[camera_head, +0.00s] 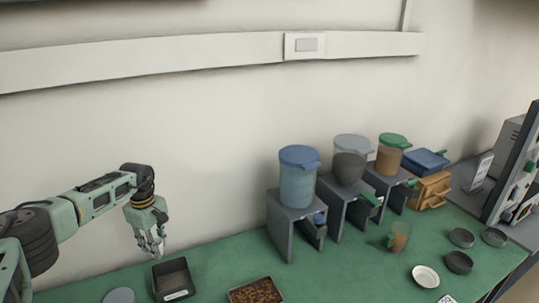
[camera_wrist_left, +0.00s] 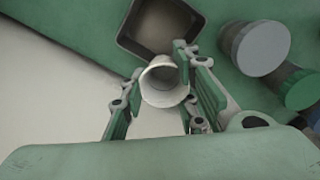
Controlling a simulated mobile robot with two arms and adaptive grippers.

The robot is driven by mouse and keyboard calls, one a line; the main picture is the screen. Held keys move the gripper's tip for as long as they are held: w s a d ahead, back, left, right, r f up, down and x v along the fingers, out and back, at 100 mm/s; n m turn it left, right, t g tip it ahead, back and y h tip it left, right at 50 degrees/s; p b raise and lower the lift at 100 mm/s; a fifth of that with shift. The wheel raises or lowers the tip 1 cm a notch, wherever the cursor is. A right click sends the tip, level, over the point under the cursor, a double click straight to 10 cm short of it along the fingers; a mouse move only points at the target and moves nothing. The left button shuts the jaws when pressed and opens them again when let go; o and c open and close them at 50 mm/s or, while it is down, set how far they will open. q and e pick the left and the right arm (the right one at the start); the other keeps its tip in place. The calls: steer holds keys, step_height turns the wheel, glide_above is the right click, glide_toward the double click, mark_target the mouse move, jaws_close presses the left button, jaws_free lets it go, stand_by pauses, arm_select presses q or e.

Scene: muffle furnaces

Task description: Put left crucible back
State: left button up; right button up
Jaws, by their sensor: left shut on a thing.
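In the left wrist view a small white crucible (camera_wrist_left: 163,85) sits between the two fingers of my left gripper (camera_wrist_left: 158,88). The gripper is shut on it, and the crucible's open mouth shows. In the head view my left gripper (camera_head: 152,238) hangs over the green bench, just above and to the left of a dark square tray (camera_head: 173,279). The crucible is too small to make out clearly there. The tray also shows in the left wrist view (camera_wrist_left: 128,40), just beyond the crucible. My right gripper is not in view.
A tray of brown pieces (camera_head: 256,291) and a grey disc (camera_head: 119,296) lie near the front edge of view. Grey stands with lidded containers (camera_head: 298,180) stand at the back. A white dish (camera_head: 425,276) and dark round dishes lie at right.

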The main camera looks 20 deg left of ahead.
arm_select(q)
steer(key=s+d+r+m+b, duration=0.1)
steer(key=s+d+m+b, duration=0.2)
steer(key=d, duration=0.7)
steer(key=s+d+r+m, duration=0.1)
steer(key=s+d+m, duration=0.3)
steer(key=d, duration=0.7)
steer(key=s+d+r+m+b, duration=0.2)
steer(key=s+d+r+m, duration=0.2)
steer(key=s+d+m, duration=0.4)
steer(key=s+d, duration=0.2)
steer(key=s, duration=0.3)
steer(key=shift+s+m, duration=0.35)
steer(key=shift+m, duration=0.05)
